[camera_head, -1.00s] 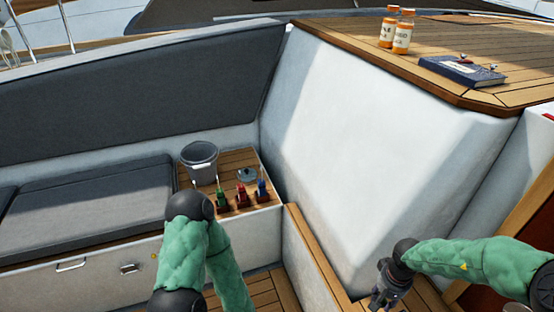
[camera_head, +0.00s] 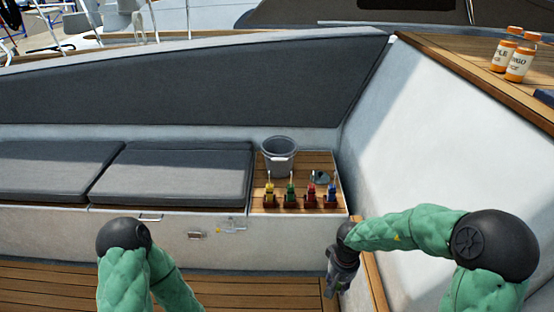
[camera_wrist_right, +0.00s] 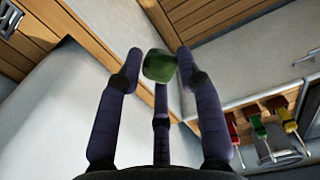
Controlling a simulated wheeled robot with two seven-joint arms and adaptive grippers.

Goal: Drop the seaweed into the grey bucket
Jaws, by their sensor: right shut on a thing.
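The grey bucket (camera_head: 279,160) stands upright on a small wooden shelf (camera_head: 325,160) at the right end of the bench. My right gripper (camera_head: 335,282) hangs in front of and below the shelf, apart from the bucket. In the right wrist view its three fingers are shut on a dark green lump, the seaweed (camera_wrist_right: 159,66), held between the fingertips. The seaweed does not show clearly in the head view. My left arm comes in at the lower left, but its gripper is out of view.
Several small coloured items (camera_head: 291,195) stand along the shelf's front edge, with a small dark object (camera_head: 320,177) behind them. Grey cushions (camera_head: 170,172) lie to the left. A white slanted wall (camera_head: 440,130) rises on the right. Orange bottles (camera_head: 518,65) stand on the raised wooden top.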

